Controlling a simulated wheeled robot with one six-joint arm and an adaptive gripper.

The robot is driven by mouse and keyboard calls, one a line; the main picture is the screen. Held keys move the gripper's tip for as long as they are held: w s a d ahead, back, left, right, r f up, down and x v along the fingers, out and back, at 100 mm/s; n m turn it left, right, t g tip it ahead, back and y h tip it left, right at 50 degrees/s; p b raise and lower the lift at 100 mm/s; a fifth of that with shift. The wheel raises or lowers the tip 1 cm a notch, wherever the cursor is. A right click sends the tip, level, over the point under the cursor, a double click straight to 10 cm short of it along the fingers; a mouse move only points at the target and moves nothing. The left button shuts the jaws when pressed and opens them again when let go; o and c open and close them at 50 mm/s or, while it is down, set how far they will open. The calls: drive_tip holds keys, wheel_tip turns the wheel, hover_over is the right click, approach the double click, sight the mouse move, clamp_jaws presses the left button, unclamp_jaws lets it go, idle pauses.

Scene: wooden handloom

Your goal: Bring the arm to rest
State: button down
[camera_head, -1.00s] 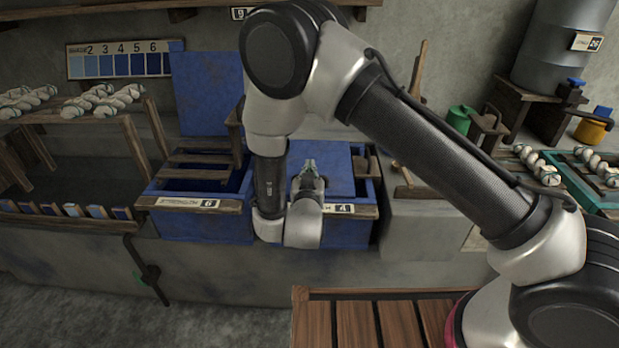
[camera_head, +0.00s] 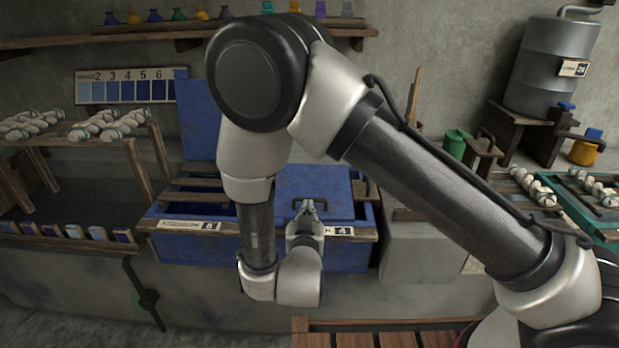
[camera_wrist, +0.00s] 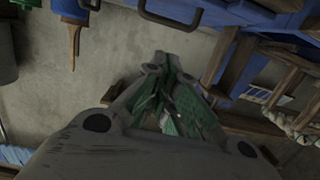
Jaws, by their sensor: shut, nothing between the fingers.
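My arm spans the head view from the lower right, up to a high elbow and down to the wrist. My gripper (camera_head: 309,207) is at the end of it, in front of the blue vat with the number 4 plate (camera_head: 341,231). It also shows in the wrist view (camera_wrist: 162,56), with its fingertips together and nothing between them. Part of the vat fronts is hidden behind my arm.
An open blue vat with a number 6 plate (camera_head: 190,225) stands left of my wrist. A wooden rack (camera_head: 137,150) with twisted white skeins is at the left. A grey metal tank (camera_head: 556,65) stands at the right. A slatted wooden surface (camera_head: 400,338) lies in front.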

drive_tip(key=s+a+f+n+g+y, duration=0.35)
drive_tip(key=s+f+g, duration=0.45)
drive_tip(key=f+g, duration=0.3)
drive_tip(key=s+d+r+m+h, duration=0.1)
drive_tip(key=s+d+r, duration=0.3)
drive_tip(key=d+r, duration=0.8)
drive_tip(key=s+d+r+m+h, duration=0.1)
drive_tip(key=s+d+r, duration=0.3)
drive_tip(key=d+r, duration=0.9)
drive_tip(key=s+d+r+m+g+h, duration=0.1)
drive_tip(key=s+d+r, duration=0.3)
drive_tip(key=d+r, duration=0.8)
drive_tip(key=d, duration=0.4)
drive_tip(key=shift+s+r, duration=0.2)
drive_tip(key=shift+r, duration=0.05)
